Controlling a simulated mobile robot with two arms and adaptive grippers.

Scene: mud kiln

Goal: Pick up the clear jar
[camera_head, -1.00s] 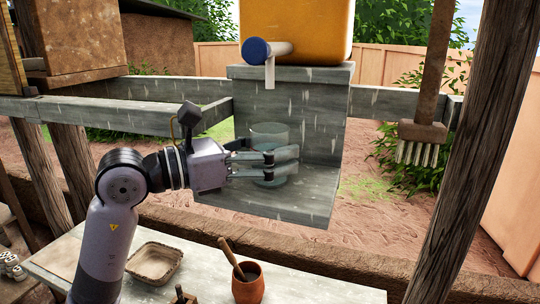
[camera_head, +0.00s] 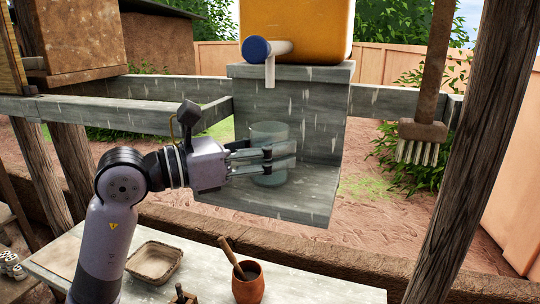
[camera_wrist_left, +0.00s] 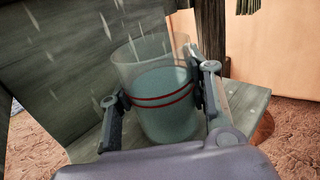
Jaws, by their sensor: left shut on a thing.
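The clear jar (camera_head: 269,132) is a see-through cylinder on the grey wooden shelf (camera_head: 300,200) below the orange container's tap. My left gripper (camera_head: 270,153) reaches in from the left, its fingers on both sides of the jar and shut on it. In the left wrist view the jar (camera_wrist_left: 163,110) stands between the two fingers (camera_wrist_left: 155,108), with red lines around it and a bluish-green lower part. The jar looks upright. Whether its base touches the shelf is hard to tell. My right gripper is not in view.
The orange container (camera_head: 300,30) with a blue-ended tap (camera_head: 257,50) stands above the jar. A brush (camera_head: 422,140) hangs at right by a wooden post (camera_head: 465,150). A shallow tray (camera_head: 154,262) and a brown pot with a stick (camera_head: 248,288) are on the table below.

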